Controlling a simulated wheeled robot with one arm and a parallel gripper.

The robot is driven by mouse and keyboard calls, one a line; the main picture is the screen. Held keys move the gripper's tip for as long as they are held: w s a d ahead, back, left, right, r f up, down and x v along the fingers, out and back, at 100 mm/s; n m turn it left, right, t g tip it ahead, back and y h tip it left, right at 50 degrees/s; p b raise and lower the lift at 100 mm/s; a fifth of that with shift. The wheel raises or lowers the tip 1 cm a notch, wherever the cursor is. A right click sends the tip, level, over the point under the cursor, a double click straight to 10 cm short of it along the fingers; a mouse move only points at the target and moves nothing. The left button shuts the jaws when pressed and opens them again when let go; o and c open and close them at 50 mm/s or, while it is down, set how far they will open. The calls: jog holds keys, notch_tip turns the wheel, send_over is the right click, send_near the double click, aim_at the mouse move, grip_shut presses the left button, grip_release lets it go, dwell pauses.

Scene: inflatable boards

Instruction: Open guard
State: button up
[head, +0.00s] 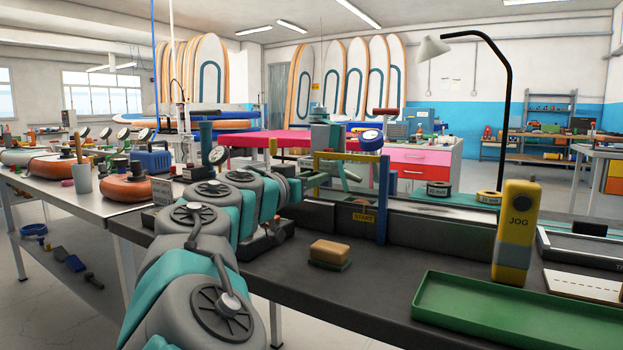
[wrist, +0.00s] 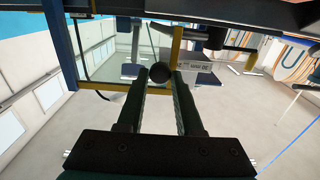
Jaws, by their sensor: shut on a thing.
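The guard (head: 345,156) is a yellow frame with a clear pane, by a blue post (head: 383,198) on the dark bench machine in the head view. Its yellow frame (wrist: 177,45) also shows in the wrist view. My gripper (wrist: 160,84) has its two dark fingers closed around a round black knob (wrist: 160,70), seen at the fingertips in front of the guard. In the head view my arm reaches up to the guard's left side, and my fingertips cannot be made out there.
A yellow JOG pendant (head: 514,230) stands at the green tray (head: 490,310) on the right. A tan block (head: 330,251) sits on the bench front. A cluttered table (head: 95,200) is at left.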

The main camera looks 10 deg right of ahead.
grip_shut()
dwell(0.8)
